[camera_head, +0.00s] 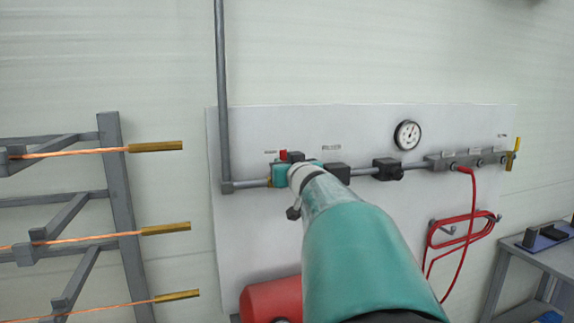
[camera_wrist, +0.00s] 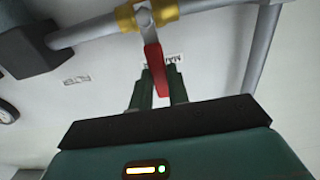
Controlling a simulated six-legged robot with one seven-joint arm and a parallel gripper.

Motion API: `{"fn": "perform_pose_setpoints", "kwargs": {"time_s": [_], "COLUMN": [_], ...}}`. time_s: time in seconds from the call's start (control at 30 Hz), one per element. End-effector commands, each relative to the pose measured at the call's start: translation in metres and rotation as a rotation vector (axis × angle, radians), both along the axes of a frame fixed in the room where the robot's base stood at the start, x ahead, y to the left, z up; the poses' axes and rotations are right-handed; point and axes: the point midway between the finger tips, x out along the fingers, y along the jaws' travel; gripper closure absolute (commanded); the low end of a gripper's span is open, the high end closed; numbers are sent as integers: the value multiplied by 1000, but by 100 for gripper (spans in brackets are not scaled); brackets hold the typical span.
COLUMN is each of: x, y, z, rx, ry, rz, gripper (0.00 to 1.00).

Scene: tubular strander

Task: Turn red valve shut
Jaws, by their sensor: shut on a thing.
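The red valve handle (camera_wrist: 154,62) hangs from a brass valve body (camera_wrist: 165,11) on the grey pipe in the wrist view. It lies roughly across the pipe line. My gripper (camera_wrist: 160,80) has its two dark green fingers on either side of the handle's free end, shut on it. In the head view a small red bit of the handle (camera_head: 283,154) shows above the pipe, beside my gripper (camera_head: 281,171). My wrist and arm hide most of the valve there.
The grey pipe (camera_head: 361,171) runs along a white panel (camera_head: 240,125) with dark fittings, a gauge (camera_head: 407,134) and a coiled red hose (camera_head: 459,230). A red tank (camera_head: 270,299) is below. A grey rack (camera_head: 120,190) with brass-tipped rods stands left; a bench (camera_head: 545,262) stands right.

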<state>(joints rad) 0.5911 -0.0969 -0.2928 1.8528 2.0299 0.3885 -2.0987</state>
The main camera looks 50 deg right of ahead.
Motion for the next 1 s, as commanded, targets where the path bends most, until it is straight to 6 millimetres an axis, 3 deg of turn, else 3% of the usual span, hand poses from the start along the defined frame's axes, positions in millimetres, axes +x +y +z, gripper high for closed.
{"fn": "perform_pose_setpoints", "kwargs": {"time_s": [0.4,0.43,0.53,0.83,1.0], "x": [0,0,0,-1,-14], "y": [1,1,1,1,8], "z": [0,0,0,0,1], "rx": [-8,-7,-7,-7,-7], "ry": [6,5,5,4,3], "rz": [1,1,1,0,0], "gripper": [100,77,61,61,61]}}
